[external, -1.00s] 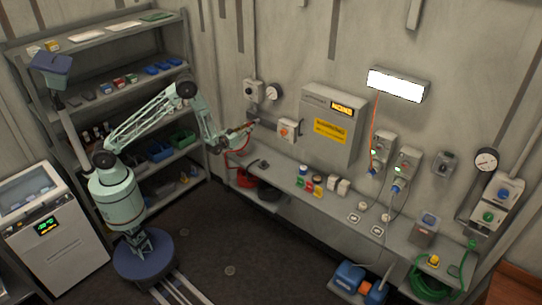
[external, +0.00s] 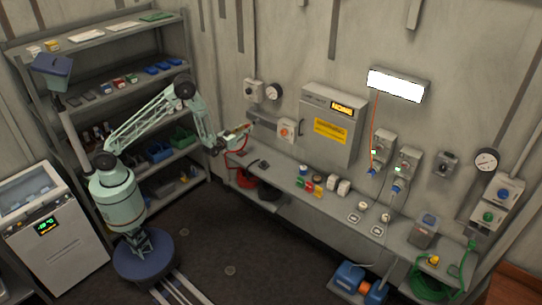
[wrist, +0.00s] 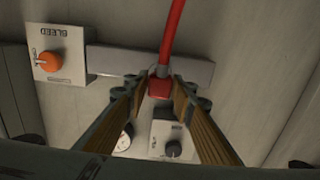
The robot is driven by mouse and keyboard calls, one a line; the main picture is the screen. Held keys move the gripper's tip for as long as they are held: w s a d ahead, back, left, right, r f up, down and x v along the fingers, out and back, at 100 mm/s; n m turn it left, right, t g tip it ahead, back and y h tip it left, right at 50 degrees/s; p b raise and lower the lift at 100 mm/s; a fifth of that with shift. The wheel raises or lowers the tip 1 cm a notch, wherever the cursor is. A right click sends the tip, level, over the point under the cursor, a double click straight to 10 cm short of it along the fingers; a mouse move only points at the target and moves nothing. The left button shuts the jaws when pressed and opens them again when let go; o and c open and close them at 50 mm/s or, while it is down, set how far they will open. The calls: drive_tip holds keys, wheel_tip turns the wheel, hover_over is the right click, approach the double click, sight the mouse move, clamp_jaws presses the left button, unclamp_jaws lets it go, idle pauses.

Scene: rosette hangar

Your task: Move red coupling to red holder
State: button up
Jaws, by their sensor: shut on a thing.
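My gripper (external: 241,131) is stretched out toward the back wall, above the left end of the wall bench. In the wrist view its two fingers (wrist: 160,90) are closed on the red coupling (wrist: 160,87), which sits between the fingertips. A red hose (wrist: 172,35) runs from the coupling to the top of the wrist view. In the external view the red hose (external: 238,152) hangs below the gripper. The coupling is too small there to make out its pose. I cannot pick out a red holder for certain.
A grey bar (wrist: 195,73) on the wall lies behind the coupling. An orange-knobbed bleed box (external: 287,130) is right of the gripper. A gauge (external: 274,91) and a switch box (external: 253,90) are above it. Shelving (external: 195,100) stands left; the bench (external: 270,187) runs right.

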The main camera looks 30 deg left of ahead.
drive_tip(key=shift+b+v, duration=0.4)
drive_tip(key=shift+v, duration=0.5)
idle(0.3)
drive_tip(key=w+a+y+b, duration=0.1)
drive_tip(key=w+a, duration=0.3)
drive_tip(key=a, duration=1.3)
drive_tip(key=w+a+r+n+y+b, duration=0.1)
drive_tip(key=w+a, duration=0.4)
drive_tip(key=a, duration=1.1)
drive_tip(key=w+a+n+y+b, duration=0.1)
drive_tip(key=w+a, duration=0.4)
drive_tip(key=a, duration=1.2)
drive_tip(key=shift+a+r+y+b, duration=0.25)
drive_tip(key=shift+a+y+b, duration=0.15)
drive_tip(key=shift+b, duration=0.2)
drive_tip(key=shift+a, duration=0.1)
